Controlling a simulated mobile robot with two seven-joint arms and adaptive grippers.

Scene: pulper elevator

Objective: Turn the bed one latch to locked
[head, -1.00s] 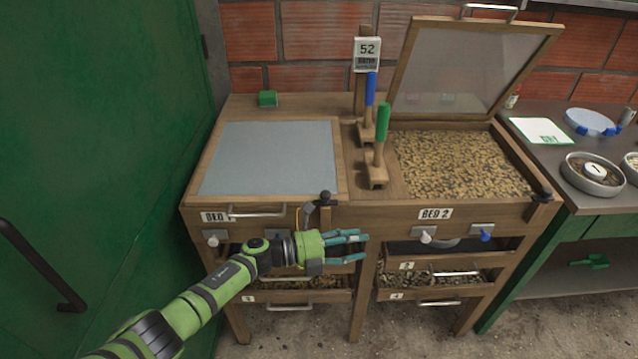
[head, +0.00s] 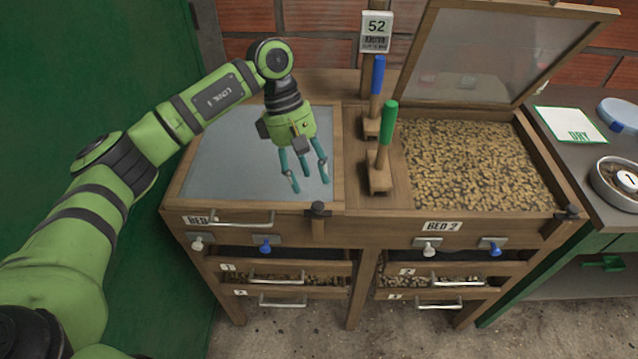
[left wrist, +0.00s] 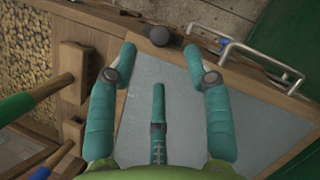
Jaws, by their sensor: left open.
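Bed one's lid (head: 225,165) is a wooden frame with a grey panel, lying shut. The knob also shows in the left wrist view (left wrist: 160,35). My left gripper (head: 308,184) is open and empty above the right part of the lid, its fingers pointing down and forward of the knob. In the left wrist view its fingertips (left wrist: 158,58) are spread just short of the knob, apart from it. My right gripper is not in view.
Bed two's lid (head: 488,55) stands open over beans. Blue-handled (head: 377,78) and green-handled (head: 388,125) tools stand between the beds, right of my left gripper. A metal handle (head: 238,220), valves and drawers line the front. A green door stands left.

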